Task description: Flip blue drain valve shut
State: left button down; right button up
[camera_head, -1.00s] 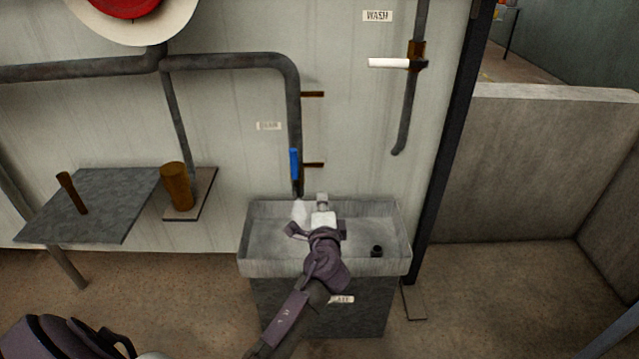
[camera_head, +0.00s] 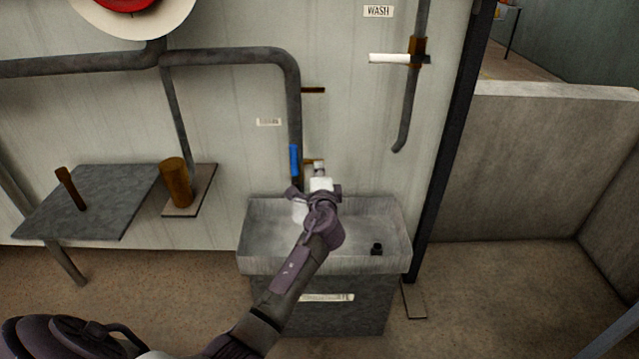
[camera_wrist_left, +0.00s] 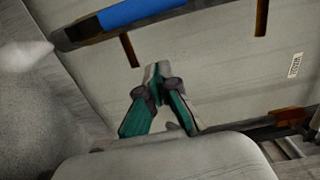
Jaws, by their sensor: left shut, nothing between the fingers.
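The blue drain valve handle (camera_head: 294,160) stands upright along the lower end of the grey pipe on the wall. It shows as a blue bar at the top of the left wrist view (camera_wrist_left: 140,12). My left gripper (camera_head: 319,168) is just right of the handle's lower end in the head view, above the sink. In the left wrist view its fingertips (camera_wrist_left: 158,70) are together and empty, apart from the blue bar. White flow or steam (camera_wrist_left: 25,57) shows below the pipe end. My right gripper is not in view.
The grey sink (camera_head: 255,267) stands under the pipe, with a small dark fitting (camera_head: 376,249) inside. Brown brackets (camera_head: 314,90) stick out beside the pipe. A white-handled valve (camera_head: 390,58) is up right. A metal table (camera_head: 115,190) stands left.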

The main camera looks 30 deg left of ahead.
aim_at(295, 168)
pick_arm(q)
jog(key=shift+s+a+f+p, duration=0.1)
jog(key=shift+a+p, duration=0.3)
jog(key=shift+a, duration=1.9)
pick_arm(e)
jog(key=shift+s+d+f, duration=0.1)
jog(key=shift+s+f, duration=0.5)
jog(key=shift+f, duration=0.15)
pick_arm(q)
jog(key=shift+s+a, duration=0.1)
